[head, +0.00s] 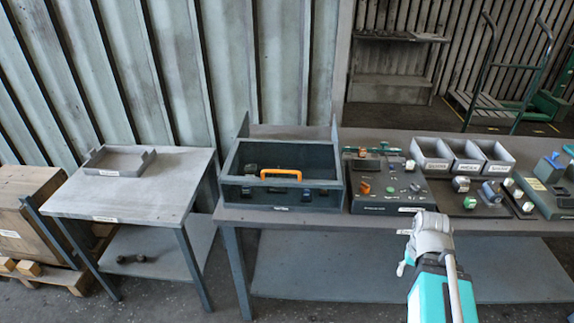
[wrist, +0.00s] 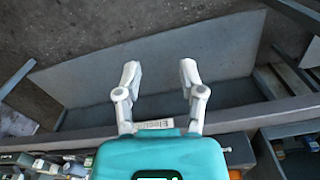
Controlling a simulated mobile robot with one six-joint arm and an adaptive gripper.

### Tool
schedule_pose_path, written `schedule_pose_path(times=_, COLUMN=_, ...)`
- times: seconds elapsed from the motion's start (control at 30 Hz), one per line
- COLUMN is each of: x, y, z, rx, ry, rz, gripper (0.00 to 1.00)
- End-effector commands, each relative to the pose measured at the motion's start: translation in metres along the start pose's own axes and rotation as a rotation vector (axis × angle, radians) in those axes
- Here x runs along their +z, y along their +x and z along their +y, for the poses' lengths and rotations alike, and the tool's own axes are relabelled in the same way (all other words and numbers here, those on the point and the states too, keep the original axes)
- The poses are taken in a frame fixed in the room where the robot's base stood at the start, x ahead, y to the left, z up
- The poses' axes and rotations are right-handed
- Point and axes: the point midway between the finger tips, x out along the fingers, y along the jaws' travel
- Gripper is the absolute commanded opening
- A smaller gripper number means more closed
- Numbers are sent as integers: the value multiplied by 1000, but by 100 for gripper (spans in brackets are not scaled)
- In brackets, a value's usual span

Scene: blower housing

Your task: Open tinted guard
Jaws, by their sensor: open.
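The tinted guard (head: 281,154) is a dark framed panel that appears to lie down over the box on the workbench, with shapes dimly visible beneath it. Its orange handle (head: 281,173) is at the front edge. My gripper (head: 416,232) is in front of the bench edge, to the right of the guard and apart from it. In the wrist view my gripper (wrist: 159,75) shows two white fingers spread wide with nothing between them. The orange handle is not recognisable in the wrist view.
The workbench (head: 330,217) carries a panel of small parts (head: 385,183) right of the guard, then grey bins (head: 466,151). A side table (head: 130,190) with a shallow tray (head: 118,162) stands left. A lower shelf (wrist: 200,75) lies below my fingers. A ribbed wall is behind.

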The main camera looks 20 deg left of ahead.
Motion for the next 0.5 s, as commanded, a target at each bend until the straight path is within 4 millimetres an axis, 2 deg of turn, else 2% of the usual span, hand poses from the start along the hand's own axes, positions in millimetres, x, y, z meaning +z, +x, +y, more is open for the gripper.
schedule_pose_path(times=0.5, x=-5, y=-6, z=-4, rx=1, ry=-27, rz=3, gripper=51)
